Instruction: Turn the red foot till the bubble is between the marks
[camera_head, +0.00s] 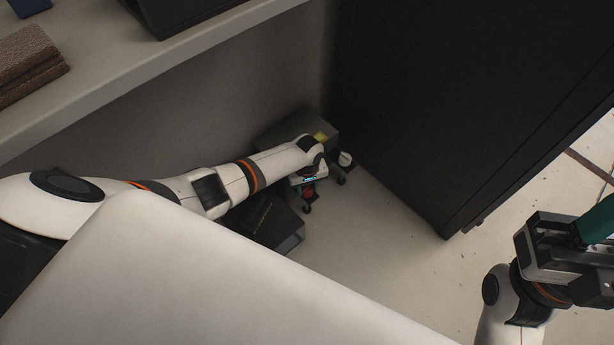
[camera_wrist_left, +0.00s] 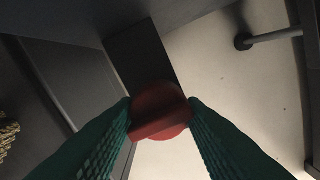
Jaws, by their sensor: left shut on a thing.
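The red foot (camera_wrist_left: 160,110) is between the green ridged fingers of my left gripper (camera_wrist_left: 160,122), which are shut on it from both sides. In the head view a bit of the red foot (camera_head: 308,192) shows low at the end of my left arm, beside a grey unit (camera_head: 270,131) on the floor. A yellow-green patch (camera_head: 321,137) shows on that unit; I cannot make out a bubble or marks. My right gripper (camera_head: 596,222) is at the right edge of the head view, partly cut off, with one green finger visible and its opening unclear.
A tall dark cabinet (camera_head: 430,90) stands to the right of the unit. A dark box (camera_head: 272,224) lies below my left forearm. A shelf (camera_head: 200,52) with a brown folded item (camera_head: 28,65) runs above. The floor (camera_head: 385,265) in front is clear.

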